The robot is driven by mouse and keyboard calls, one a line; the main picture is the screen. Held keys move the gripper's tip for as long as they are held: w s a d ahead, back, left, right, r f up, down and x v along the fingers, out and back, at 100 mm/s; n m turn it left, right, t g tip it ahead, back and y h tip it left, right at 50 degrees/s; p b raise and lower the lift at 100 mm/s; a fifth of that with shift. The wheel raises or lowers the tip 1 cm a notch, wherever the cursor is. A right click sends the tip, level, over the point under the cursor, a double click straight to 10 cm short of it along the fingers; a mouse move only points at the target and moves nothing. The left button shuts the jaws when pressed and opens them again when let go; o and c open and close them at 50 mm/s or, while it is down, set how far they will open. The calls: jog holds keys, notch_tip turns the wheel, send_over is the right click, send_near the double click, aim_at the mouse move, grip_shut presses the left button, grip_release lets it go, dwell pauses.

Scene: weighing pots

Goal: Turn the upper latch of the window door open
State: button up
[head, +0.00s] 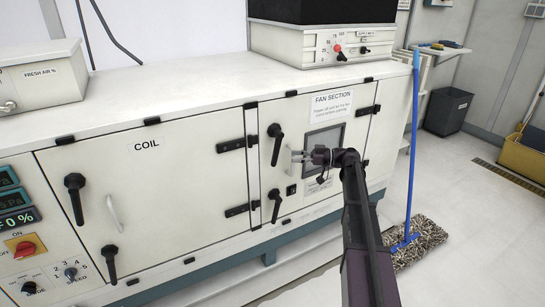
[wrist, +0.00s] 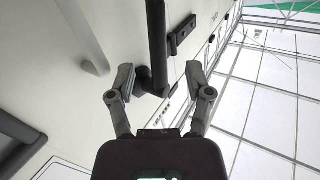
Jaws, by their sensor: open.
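The window door (head: 355,150), labelled FAN SECTION, looks closed and has a small dark window (head: 325,138). Its upper latch (head: 275,143) is a black lever on the door's left side, roughly upright. The lower latch (head: 276,205) is a similar black lever further down. My gripper (head: 298,156) is open and empty, just right of the upper latch in the head view. In the wrist view, a black lever (wrist: 157,45) shows beyond my gripper (wrist: 158,78), its hub end between the spread fingers. I cannot tell whether the fingers touch it.
The COIL door (head: 150,200) with its own black latches and pale handle is to the left. Black hinges (head: 237,144) lie between the doors. A pale grey bar (wrist: 85,40) stands off the panel in the wrist view. A blue-handled mop (head: 413,150) stands at right.

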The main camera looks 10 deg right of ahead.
aim_at(273, 156)
jog(key=x, duration=0.7)
jog(key=shift+a, duration=0.1)
grip_shut()
jog(key=shift+a, duration=0.6)
jog(key=shift+d, duration=0.35)
